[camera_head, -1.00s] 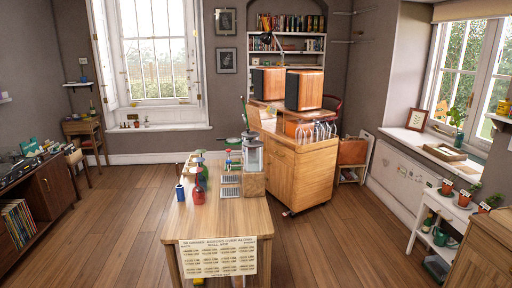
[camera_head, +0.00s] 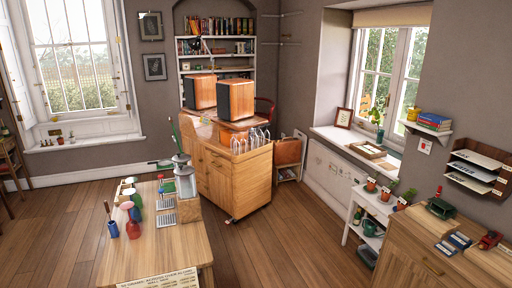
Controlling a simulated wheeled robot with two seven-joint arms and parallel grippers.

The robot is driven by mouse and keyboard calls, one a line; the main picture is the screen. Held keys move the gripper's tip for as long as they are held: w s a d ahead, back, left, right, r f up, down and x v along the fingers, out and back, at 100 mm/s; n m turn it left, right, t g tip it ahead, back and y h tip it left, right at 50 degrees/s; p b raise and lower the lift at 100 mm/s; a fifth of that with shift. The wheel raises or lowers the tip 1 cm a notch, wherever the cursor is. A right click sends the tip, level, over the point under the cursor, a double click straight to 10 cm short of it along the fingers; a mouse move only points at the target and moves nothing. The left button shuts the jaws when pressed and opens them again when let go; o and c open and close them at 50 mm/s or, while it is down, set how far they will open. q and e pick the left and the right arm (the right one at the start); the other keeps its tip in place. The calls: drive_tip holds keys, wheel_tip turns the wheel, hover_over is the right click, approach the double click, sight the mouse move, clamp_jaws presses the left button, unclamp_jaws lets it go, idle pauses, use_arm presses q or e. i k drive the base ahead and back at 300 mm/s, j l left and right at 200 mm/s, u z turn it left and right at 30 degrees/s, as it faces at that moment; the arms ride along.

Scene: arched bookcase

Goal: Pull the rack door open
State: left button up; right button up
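No thing in view is clearly marked as the rack. A wheeled wooden cabinet (camera_head: 248,183) with closed doors on its left-facing side stands in the middle of the room. A wire rack (camera_head: 250,141) with upright loops sits on its near top edge. A white arched bookcase (camera_head: 214,48) with open shelves of books is set in the far wall; the cabinet and speakers hide its lower part. Neither of my grippers is in view.
A wooden table (camera_head: 158,245) with bottles and small tools is at the near left. Two speakers (camera_head: 236,99) stand on the cabinet. A white shelf stand (camera_head: 370,218) and a wooden dresser (camera_head: 425,262) line the right. Floor (camera_head: 285,245) between is clear.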

sight(193, 148)
drive_tip(key=i+l+z, duration=0.15)
drive_tip(key=i, duration=0.45)
drive_tip(key=i+l+z, duration=0.15)
drive_tip(key=i, duration=0.5)
drive_tip(key=i+l+z, duration=0.1)
drive_tip(key=i, duration=0.55)
drive_tip(key=i+j+u, duration=0.15)
drive_tip(key=i+u, duration=0.2)
drive_tip(key=i, duration=0.35)
drive_tip(key=i+u, duration=0.35)
drive_tip(key=i, duration=0.35)
drive_tip(key=i+l+u, duration=0.3)
drive_tip(key=i, duration=0.35)
